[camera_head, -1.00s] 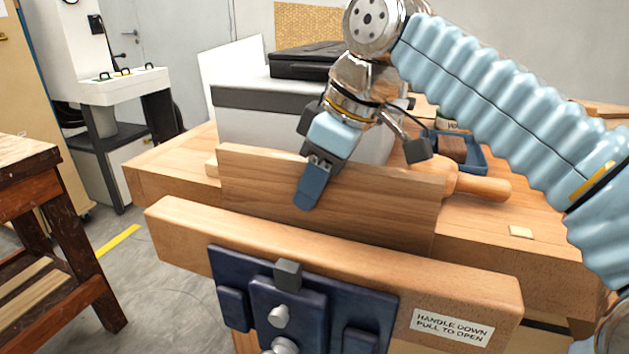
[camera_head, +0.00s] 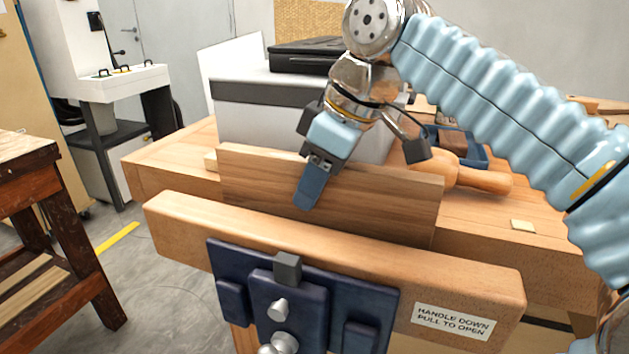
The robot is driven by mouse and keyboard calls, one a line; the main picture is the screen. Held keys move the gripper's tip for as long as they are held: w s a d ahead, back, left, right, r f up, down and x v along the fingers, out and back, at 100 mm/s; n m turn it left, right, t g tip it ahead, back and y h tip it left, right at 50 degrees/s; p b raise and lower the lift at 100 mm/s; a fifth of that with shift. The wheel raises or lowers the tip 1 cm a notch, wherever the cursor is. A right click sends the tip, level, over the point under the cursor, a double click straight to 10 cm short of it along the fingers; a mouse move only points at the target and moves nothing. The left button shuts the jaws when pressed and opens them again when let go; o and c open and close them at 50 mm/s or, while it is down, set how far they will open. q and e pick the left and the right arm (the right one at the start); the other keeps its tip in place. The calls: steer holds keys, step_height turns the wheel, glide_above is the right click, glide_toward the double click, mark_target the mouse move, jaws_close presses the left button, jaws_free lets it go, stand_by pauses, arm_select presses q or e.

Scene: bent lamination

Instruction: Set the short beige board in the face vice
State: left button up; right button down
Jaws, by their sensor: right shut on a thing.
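The board (camera_head: 385,205), light brown wood, stands upright on its long edge, a little slanted in the picture. My right gripper (camera_head: 312,182) is shut on its upper edge left of the middle, with one dark finger on the near face. The far finger is hidden behind the board. The face vice has a thick wooden front jaw (camera_head: 225,222) with a dark blue metal plate (camera_head: 238,265). The board is behind this jaw and in front of the bench edge. Its lower edge is hidden by the jaw, so I cannot tell how deep it sits. My left gripper is not in view.
The workbench (camera_head: 165,160) carries a white and grey box (camera_head: 235,120), a black case (camera_head: 300,57), a turned wooden handle (camera_head: 485,182) and a blue tray (camera_head: 470,140). A label (camera_head: 452,320) on the jaw reads "HANDLE DOWN PULL TO OPEN". A dark wooden table (camera_head: 40,190) stands left.

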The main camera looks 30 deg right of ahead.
steer(key=shift+f+b, duration=0.35)
steer(key=shift+f, duration=0.1)
stand_by(0.5)
steer(key=c, duration=0.8)
jaws_free()
steer(key=shift+o, duration=0.2)
steer(key=shift+c, duration=1.2)
steer(key=shift+o, duration=0.3)
steer(key=shift+d, duration=0.1)
